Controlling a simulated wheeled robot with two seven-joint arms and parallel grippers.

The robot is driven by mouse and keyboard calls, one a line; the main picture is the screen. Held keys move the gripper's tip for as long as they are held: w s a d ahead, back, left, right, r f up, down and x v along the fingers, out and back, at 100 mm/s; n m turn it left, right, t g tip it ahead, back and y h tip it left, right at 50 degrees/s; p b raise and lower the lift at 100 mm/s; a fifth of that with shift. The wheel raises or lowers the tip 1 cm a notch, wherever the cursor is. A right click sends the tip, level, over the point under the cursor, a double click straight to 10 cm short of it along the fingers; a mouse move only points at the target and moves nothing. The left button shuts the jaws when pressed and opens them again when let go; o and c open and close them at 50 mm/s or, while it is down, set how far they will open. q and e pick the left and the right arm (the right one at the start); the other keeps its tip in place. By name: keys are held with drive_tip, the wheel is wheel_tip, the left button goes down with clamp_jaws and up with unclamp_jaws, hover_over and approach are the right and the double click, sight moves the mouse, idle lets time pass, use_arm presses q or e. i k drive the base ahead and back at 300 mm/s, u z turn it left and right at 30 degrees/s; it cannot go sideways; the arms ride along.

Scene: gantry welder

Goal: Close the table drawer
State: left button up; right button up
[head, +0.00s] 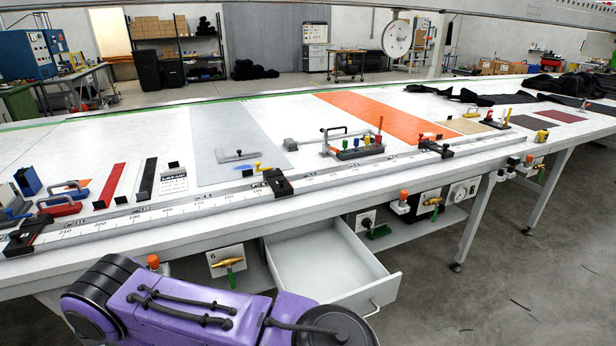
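The table drawer (322,258) is a white, empty box pulled out from under the front edge of the long white table (330,190). It stands open, with its inside visible. A handle (372,308) is on its front face at the lower right. My purple arm crosses the bottom of the head view from the left, in front of the drawer, and hides part of its lower left. Neither of my grippers shows in the view.
A valve plate (226,261) with a brass valve hangs left of the drawer. A small socket box (365,221) and a gauge panel (447,198) sit to its right. A table leg (474,222) stands further right.

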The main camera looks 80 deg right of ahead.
sight(325, 262)
drive_tip(key=z, duration=0.05)
drive_tip(key=i, duration=1.1)
drive_tip(key=z, duration=3.85)
